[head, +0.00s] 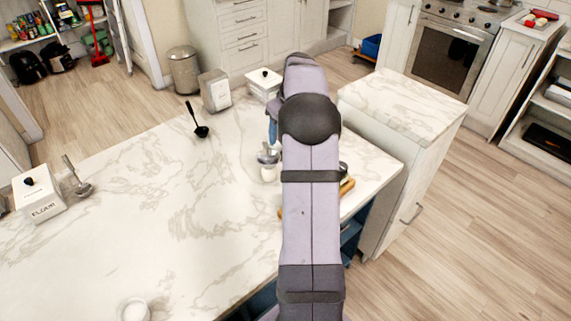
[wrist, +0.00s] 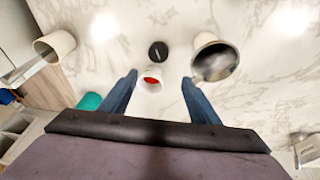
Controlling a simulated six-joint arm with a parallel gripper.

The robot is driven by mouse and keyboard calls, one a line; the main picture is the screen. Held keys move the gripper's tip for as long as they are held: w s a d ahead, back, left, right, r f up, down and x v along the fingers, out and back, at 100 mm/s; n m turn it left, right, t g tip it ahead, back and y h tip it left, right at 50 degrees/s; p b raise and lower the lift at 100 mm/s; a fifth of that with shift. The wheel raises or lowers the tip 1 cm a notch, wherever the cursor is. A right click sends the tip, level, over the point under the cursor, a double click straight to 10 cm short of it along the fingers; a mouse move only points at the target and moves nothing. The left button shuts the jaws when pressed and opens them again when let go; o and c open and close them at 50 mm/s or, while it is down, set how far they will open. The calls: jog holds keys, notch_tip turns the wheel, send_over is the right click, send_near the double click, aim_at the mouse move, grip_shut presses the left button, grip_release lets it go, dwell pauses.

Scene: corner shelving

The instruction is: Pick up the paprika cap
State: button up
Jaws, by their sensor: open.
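A dark round cap (wrist: 158,52), which looks like the paprika cap, lies on the pale marble counter in the wrist view. Just below it in the picture stands a small white open jar (wrist: 151,80) with red contents. My gripper (wrist: 160,77) is open and empty, its two blue fingers on either side of the jar, and the cap shows a little past the fingertips. In the head view my arm covers most of this area. One blue finger shows left of the arm, and I cannot make out the cap there.
A pale container with something metallic in it (wrist: 215,58) stands close to the right finger. A white cup-like container (wrist: 53,46) is at the left. In the head view a flour box (head: 40,199) and a black ladle (head: 198,121) are on the counter; its middle is clear.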

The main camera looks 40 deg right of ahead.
jog(key=shift+s+d+f+n+t+y, duration=0.5)
jog(key=shift+s+d+f+n+t, duration=0.2)
jog(key=shift+s+d+f, duration=0.4)
jog(key=shift+s+a+p+x, duration=0.15)
jog(key=shift+p+x, duration=0.3)
jog(key=shift+x, duration=1.45)
jog(key=shift+s+a+p+x, duration=0.15)
jog(key=shift+p+x, duration=0.3)
jog(key=shift+x, duration=1.45)
jog(key=shift+f, duration=0.1)
jog(key=c, duration=1.2)
